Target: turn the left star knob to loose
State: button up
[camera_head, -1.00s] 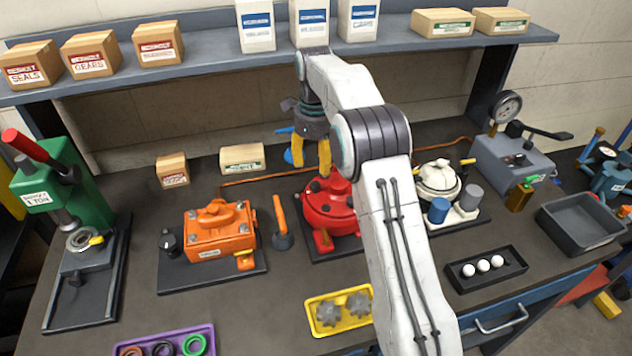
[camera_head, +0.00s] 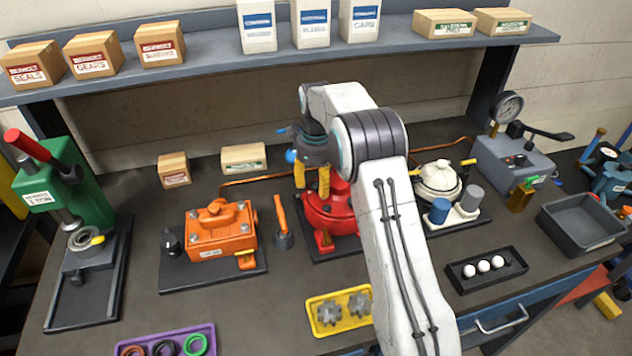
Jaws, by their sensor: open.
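My gripper (camera_head: 311,184), with yellow fingers, points down at the red motor's back left edge. Its fingers are apart with nothing seen between them. Contact with the red motor cannot be told.
An orange-handled tool (camera_head: 282,222) stands between the orange and red motors. A green press (camera_head: 65,195) is at far left. A yellow tray (camera_head: 312,318) with gears and a black tray (camera_head: 462,283) with white balls lie in front. A loaded shelf (camera_head: 215,55) runs behind.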

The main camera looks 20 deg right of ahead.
jog(key=shift+o, duration=0.2)
grip_shut()
dwell(0.4)
